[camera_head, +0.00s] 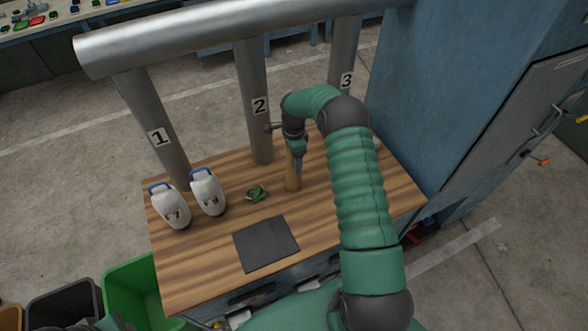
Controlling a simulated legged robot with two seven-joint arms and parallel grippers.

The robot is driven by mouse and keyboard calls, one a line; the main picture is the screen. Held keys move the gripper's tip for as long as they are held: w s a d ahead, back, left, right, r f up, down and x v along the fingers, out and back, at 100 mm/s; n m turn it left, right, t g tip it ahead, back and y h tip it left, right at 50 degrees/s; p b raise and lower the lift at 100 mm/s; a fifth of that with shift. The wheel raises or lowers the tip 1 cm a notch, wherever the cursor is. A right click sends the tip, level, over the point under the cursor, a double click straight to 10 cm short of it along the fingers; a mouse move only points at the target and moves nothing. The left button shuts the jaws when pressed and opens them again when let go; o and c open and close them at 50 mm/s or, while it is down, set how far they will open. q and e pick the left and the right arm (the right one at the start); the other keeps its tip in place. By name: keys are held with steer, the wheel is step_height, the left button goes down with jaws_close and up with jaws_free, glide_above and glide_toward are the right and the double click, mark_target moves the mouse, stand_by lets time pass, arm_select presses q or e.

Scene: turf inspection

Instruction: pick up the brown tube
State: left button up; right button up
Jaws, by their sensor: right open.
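The brown tube (292,181) stands upright on the wooden table (200,262), right of the green crumpled item. My right gripper (297,163) points down at the tube's upper part. It is open, and its fingertips overlap the top of the tube in this view. I cannot tell whether they touch it or are around it. The gripper hides part of the tube's upper end. My left gripper is not in view.
Two white jugs (208,193) with blue handles stand at the left. A small green item (256,194) and a dark flat mat (266,244) lie nearby. Numbered metal pipes (254,90) rise behind; a blue cabinet (440,90) stands right. The table's front left is clear.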

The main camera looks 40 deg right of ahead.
steer(key=shift+w+a, duration=0.15)
steer(key=shift+a, duration=0.05)
steer(key=shift+c, duration=2.1)
steer(key=shift+d, duration=0.25)
jaws_close()
steer(key=shift+a, duration=0.1)
steer(key=shift+r, duration=0.1)
